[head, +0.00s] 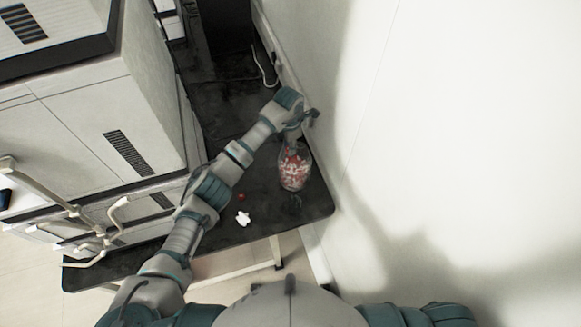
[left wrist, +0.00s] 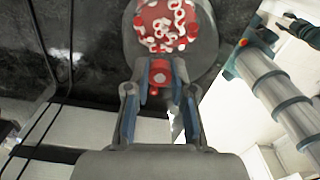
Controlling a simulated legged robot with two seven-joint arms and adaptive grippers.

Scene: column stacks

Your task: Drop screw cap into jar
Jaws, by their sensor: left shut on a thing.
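A clear rounded jar (head: 294,174) holds many red and white caps and stands on the dark table near its right end. It also shows at the top of the left wrist view (left wrist: 172,28). My left gripper (head: 298,140) is at the jar's far end in the head view. In the left wrist view its fingers (left wrist: 161,78) are shut on a red screw cap (left wrist: 161,71), right beside the jar's outline. I cannot tell how high the cap is above the jar's mouth. In the head view the held cap is hidden. My right gripper is out of view.
A small red piece (head: 240,197) and a white star-shaped piece (head: 243,218) lie on the dark table (head: 300,211) left of the jar. Large white cabinets (head: 130,105) stand at the left. A white wall (head: 440,120) rises close behind the jar on the right.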

